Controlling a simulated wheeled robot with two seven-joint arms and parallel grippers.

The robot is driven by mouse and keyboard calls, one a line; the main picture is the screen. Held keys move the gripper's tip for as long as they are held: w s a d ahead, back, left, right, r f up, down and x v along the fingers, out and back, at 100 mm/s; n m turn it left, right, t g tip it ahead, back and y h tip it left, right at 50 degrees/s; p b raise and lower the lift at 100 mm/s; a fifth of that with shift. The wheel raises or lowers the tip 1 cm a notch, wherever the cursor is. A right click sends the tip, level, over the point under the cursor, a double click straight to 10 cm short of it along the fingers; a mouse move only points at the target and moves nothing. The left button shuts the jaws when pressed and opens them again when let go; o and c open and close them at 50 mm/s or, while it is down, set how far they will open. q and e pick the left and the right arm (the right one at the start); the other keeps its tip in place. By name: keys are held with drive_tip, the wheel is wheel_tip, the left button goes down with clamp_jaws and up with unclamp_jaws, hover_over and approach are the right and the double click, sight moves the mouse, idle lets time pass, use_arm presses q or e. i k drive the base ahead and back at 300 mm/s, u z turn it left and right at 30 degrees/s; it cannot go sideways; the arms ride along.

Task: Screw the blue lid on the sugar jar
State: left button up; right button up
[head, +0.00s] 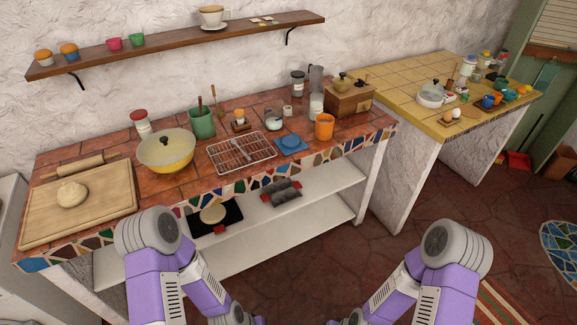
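A round blue lid (290,140) appears to lie on a flat blue square near the front edge of the tiled counter, right of the wire rack. A small open-looking glass jar (273,122) with white contents stands just behind and left of it; it may be the sugar jar, but no label is readable. Taller jars stand farther back, one with a dark lid (297,84) and one with a red lid (141,122) at the left. Both my arms are folded low in front of the counter. Neither gripper can be made out.
The wire rack (241,153), yellow lidded bowl (166,155), green utensil pot (201,123), orange cup (324,127) and wooden grinder (348,97) crowd the counter around the jar and lid. A cutting board (105,200) with dough fills the left end.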

sight(316, 102)
drive_tip(key=z, duration=0.65)
drive_tip(key=i, duration=1.65)
drive_tip(key=u, duration=0.65)
